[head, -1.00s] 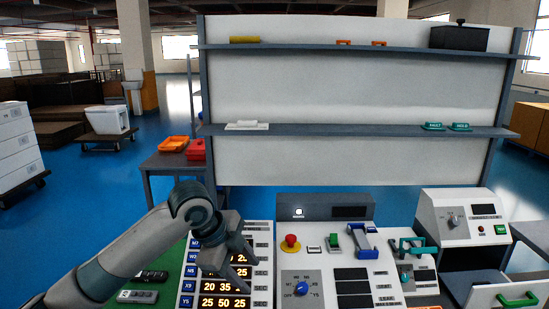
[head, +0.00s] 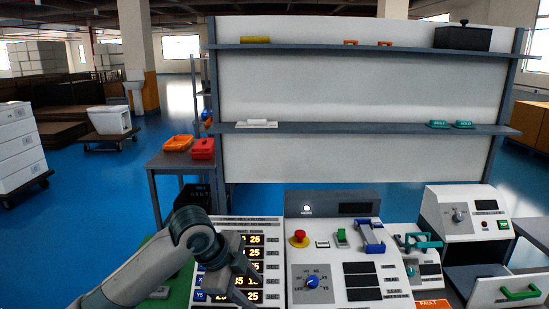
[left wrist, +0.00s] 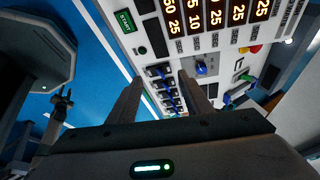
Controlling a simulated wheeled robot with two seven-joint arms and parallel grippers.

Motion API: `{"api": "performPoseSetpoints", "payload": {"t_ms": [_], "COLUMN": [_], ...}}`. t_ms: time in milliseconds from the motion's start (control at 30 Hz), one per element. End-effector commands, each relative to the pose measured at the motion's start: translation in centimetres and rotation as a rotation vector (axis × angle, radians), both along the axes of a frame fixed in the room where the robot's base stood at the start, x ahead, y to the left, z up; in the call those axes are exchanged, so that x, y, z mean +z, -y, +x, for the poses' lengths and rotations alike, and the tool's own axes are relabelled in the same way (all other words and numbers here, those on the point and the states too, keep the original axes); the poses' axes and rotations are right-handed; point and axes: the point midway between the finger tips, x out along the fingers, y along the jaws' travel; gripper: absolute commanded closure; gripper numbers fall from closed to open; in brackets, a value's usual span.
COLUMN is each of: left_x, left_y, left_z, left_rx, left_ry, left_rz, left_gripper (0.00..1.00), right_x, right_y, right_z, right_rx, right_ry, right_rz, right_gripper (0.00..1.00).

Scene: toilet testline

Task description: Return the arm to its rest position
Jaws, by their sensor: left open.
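My left gripper (head: 243,285) is open in front of the display board in the head view. Its two fingers (left wrist: 160,100) also show in the left wrist view, apart, with nothing between them. My left arm (head: 150,265) comes in from the lower left, bent at the elbow. The display board (head: 262,240) has several rows of lit numbers and is partly hidden behind the gripper. My right gripper is not in either view.
The control panel (head: 335,255) has a red button (head: 299,238) and a blue knob (head: 312,282). A clamp device (head: 420,243) and a grey-white box (head: 465,213) stand to its right. A dark table (head: 165,162) with orange and red trays is behind left. A shelf rack (head: 350,130) stands behind.

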Motion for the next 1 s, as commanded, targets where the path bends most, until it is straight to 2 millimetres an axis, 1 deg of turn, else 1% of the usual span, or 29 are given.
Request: {"api": "performPoseSetpoints", "payload": {"t_ms": [267,400,567,600,767,867,1000], "left_x": [-4.6,-7.9,-11.4,-12.3,-15.6,-17.5,-20.0], "left_y": [0.9,1.2,1.0,0.8,-0.3,-1.3,-3.1], "left_z": [-2.6,-4.8,-7.5,-8.3,-11.3,-13.5,-16.6], "left_rx": [0.1,0.198,0.334,0.371,0.527,0.632,0.787], "left_ry": [-0.045,-0.083,-0.128,-0.141,-0.188,-0.216,-0.254], "left_rz": [-0.073,-0.132,-0.194,-0.207,-0.255,-0.28,-0.301], "left_gripper": [0.55,0.55,0.55,0.55,0.55,0.55,0.55], "right_x": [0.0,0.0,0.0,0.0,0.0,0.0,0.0], "right_y": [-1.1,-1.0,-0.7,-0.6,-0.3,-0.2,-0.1], "right_z": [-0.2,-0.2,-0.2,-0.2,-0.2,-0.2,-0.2], "right_rx": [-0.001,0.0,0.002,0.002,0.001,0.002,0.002], "right_ry": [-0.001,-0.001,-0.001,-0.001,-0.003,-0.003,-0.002], "right_rz": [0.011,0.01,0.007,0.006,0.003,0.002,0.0], "right_gripper": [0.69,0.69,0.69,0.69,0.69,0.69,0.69]}}
